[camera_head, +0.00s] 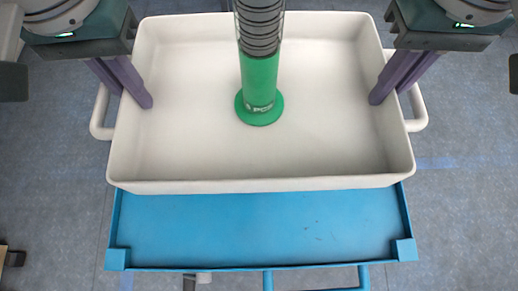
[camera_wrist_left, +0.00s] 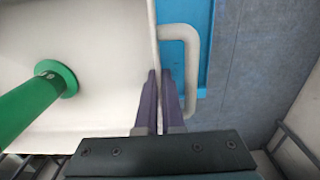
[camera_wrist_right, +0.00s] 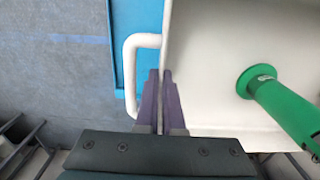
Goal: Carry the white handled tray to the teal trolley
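The white handled tray (camera_head: 190,160) fills the upper middle of the head view, level, with a loop handle on each side. It overlaps the blue-teal trolley (camera_head: 260,235), whose top shows below it. Whether the tray touches the trolley top is hidden. My left gripper (camera_head: 148,102) is shut on the tray's left side wall, beside the handle (camera_wrist_left: 190,65). My right gripper (camera_head: 377,100) is shut on the right side wall, beside the other handle (camera_wrist_right: 130,70). In both wrist views the fingers straddle the wall.
A green cylinder (camera_head: 259,80) with a flared end and a grey ribbed section extends over the tray's middle. Whether it touches the tray floor is unclear. The trolley has raised corners and a tubular frame at the bottom. Grey floor (camera_head: 460,200) surrounds it.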

